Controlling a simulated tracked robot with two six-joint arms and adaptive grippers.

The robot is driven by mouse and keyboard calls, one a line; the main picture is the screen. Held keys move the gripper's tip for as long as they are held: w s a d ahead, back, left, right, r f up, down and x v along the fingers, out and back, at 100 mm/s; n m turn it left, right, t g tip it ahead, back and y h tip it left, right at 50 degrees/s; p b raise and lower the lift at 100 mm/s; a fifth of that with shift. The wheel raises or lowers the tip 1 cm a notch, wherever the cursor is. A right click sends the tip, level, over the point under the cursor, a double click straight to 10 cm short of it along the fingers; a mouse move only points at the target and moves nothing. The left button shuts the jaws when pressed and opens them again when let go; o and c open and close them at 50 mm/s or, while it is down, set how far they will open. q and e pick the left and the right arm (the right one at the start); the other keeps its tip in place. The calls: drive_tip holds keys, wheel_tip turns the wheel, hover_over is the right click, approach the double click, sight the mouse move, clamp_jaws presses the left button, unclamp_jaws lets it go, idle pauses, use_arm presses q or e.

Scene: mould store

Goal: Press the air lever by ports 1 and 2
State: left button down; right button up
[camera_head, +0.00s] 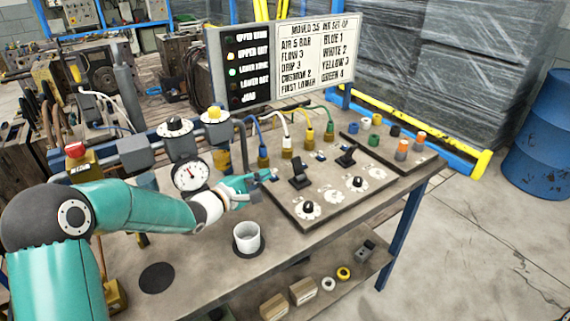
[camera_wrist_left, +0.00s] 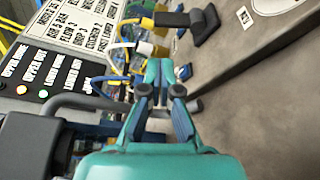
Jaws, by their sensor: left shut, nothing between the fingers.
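The panel (camera_head: 335,196) on the bench carries two black levers. The nearer lever (camera_head: 299,178) stands close to the blue and white hose ports, with its handle raised from its base. The farther lever (camera_head: 346,156) is by the yellow and green hoses. My left gripper (camera_head: 268,175) is shut and empty at the panel's left corner, left of the nearer lever and apart from it. In the left wrist view, the closed fingers (camera_wrist_left: 162,72) point towards the hoses, and a black lever (camera_wrist_left: 203,24) shows ahead and to the right. My right gripper is not in view.
A white cup (camera_head: 247,238) stands on a dark disc in front of the panel. A gauge (camera_head: 190,175) and pipework are left of my gripper. Hose connectors (camera_head: 287,148) line the panel's back edge. Coloured plugs (camera_head: 374,140) sit at the right. A sign board (camera_head: 317,56) stands behind.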

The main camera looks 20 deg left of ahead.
sight(298, 169)
use_arm(q)
drive_tip(key=p+x, duration=0.1)
drive_tip(key=x, duration=0.8)
drive_tip(key=shift+w+d, duration=0.1)
